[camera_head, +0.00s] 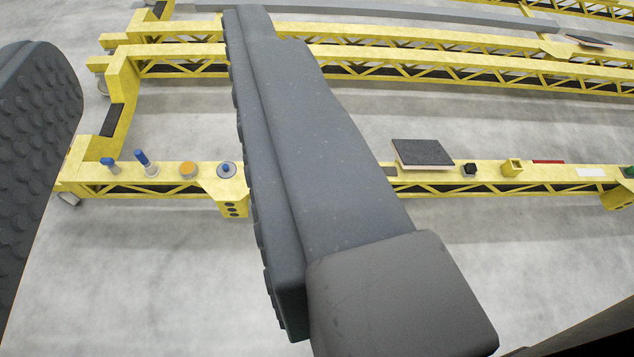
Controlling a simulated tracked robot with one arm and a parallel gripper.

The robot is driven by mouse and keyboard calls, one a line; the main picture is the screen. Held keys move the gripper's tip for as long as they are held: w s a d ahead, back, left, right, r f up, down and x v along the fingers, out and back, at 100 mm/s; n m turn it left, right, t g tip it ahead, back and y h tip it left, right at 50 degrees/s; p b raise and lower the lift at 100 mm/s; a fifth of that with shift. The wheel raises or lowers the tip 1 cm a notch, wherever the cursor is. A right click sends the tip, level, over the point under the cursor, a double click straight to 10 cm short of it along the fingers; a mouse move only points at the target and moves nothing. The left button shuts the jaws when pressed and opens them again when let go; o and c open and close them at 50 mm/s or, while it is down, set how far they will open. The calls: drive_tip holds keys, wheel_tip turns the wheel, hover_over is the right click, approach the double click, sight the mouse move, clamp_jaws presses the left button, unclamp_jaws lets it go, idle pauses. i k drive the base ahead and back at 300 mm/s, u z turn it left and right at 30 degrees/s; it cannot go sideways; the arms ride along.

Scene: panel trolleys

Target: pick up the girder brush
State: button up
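My gripper (145,40) fills the front of the view. Its two dark grey ridged fingers stand wide apart with nothing between them but the scene beyond. I cannot tell for sure which thing is the girder brush. Two blue-handled items, a left one (108,162) and a taller tilted one (143,158), stand on the near yellow girder (330,190) at its left end. They appear in the gap between the fingers, farther off and not touched. The right finger hides part of the girder's middle.
The girder also bears an orange disc (188,170), a grey disc with a blue knob (227,169), a dark pad (422,152), a black knob (469,169) and a yellow block (512,167). More yellow girders (400,58) lie behind. The grey floor in front is clear.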

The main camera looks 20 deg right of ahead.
sight(139, 153)
drive_tip(key=k, duration=0.25)
drive_tip(key=z, duration=0.25)
drive_tip(key=i, duration=0.5)
drive_tip(key=z, duration=0.2)
drive_tip(key=k, duration=1.1)
drive_tip(key=u, duration=1.2)
drive_tip(key=i, duration=1.35)
drive_tip(key=u, duration=0.45)
